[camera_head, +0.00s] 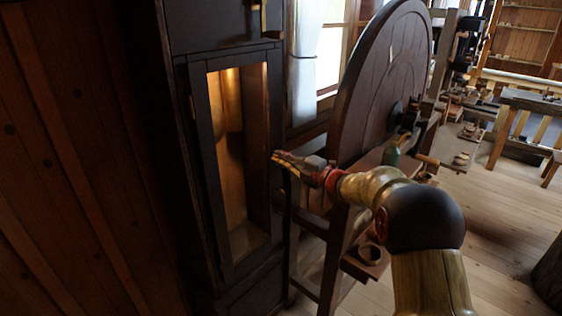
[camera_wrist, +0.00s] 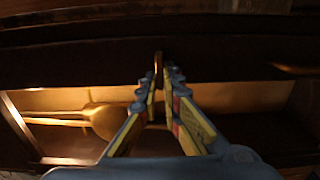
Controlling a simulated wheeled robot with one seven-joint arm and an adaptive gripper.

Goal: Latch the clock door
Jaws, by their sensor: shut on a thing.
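The tall dark clock (camera_head: 180,150) stands left of centre in the head view. Its long door (camera_head: 214,190) has a glazed opening, with a warm-lit inside and a brass pendulum (camera_head: 233,110) behind it. I cannot tell whether the door is flush with the case. My gripper (camera_head: 276,158) is at the door's right edge, about mid-height. In the wrist view, my gripper's fingertips (camera_wrist: 157,92) are closed on a small upright brass latch piece (camera_wrist: 158,63) against the dark door frame. The pendulum bob (camera_wrist: 108,121) shows at left there. The fingers hide the latch in the head view.
A large wooden wheel (camera_head: 380,80) on a stand is just right of the clock, close to my arm. A brass fitting (camera_head: 263,18) is on the upper clock. A plank wall (camera_head: 60,150) is at left. Open floor (camera_head: 505,215) lies at right.

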